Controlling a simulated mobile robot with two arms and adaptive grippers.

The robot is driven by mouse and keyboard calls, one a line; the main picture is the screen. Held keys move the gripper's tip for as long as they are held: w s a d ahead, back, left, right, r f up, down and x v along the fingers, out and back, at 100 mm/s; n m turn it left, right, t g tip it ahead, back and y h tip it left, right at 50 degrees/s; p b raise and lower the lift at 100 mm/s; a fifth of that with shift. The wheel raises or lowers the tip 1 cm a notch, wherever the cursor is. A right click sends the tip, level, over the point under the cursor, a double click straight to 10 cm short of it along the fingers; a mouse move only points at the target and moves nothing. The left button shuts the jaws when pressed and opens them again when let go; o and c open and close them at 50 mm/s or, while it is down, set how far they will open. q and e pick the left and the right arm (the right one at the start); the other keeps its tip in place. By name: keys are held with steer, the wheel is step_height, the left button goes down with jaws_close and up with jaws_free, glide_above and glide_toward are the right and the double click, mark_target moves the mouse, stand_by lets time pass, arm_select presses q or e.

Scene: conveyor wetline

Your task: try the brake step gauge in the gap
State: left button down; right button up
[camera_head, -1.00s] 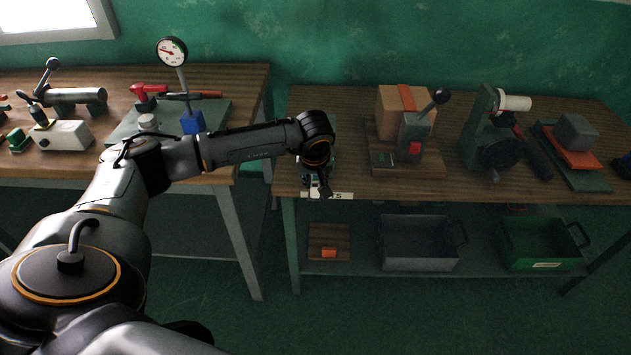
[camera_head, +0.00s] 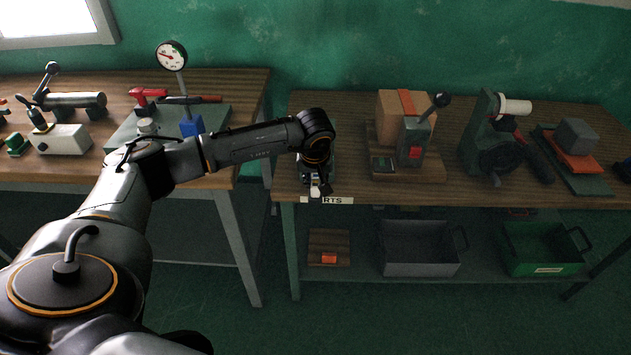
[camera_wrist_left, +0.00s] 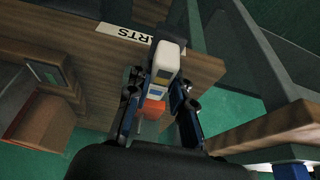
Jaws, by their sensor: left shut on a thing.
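My left gripper (camera_head: 319,186) is at the front edge of the right bench, near its left end. In the left wrist view the left gripper (camera_wrist_left: 158,108) is shut on a small white piece with a blue and yellow mark and an orange part (camera_wrist_left: 167,62). This looks like the step gauge, but its stepped shape is not clear. In the head view only a pale tip of it shows below the fingers. A grey brake-like fixture (camera_head: 415,140) with a black-knobbed lever and red button stands to the right on a wooden base, apart from the gripper. I cannot make out the gap. My right gripper is out of view.
A cardboard box (camera_head: 393,103) stands behind the fixture. A grinder-like machine (camera_head: 490,140) and orange and grey blocks (camera_head: 575,140) lie farther right. Grey (camera_head: 420,250) and green bins (camera_head: 545,250) sit on the lower shelf. The left bench (camera_head: 245,90) holds a dial gauge (camera_head: 171,55) and tools.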

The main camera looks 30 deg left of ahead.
arm_select(q)
steer(key=shift+w, duration=0.2)
stand_by(0.6)
steer(key=shift+w+a+b, duration=0.55)
steer(key=shift+w+b, duration=0.05)
steer(key=shift+w, duration=0.2)
steer(key=shift+w+a+b, duration=0.5)
steer(key=shift+w+b, duration=0.05)
steer(key=shift+w, duration=0.2)
stand_by(1.5)
steer(key=shift+r, duration=0.1)
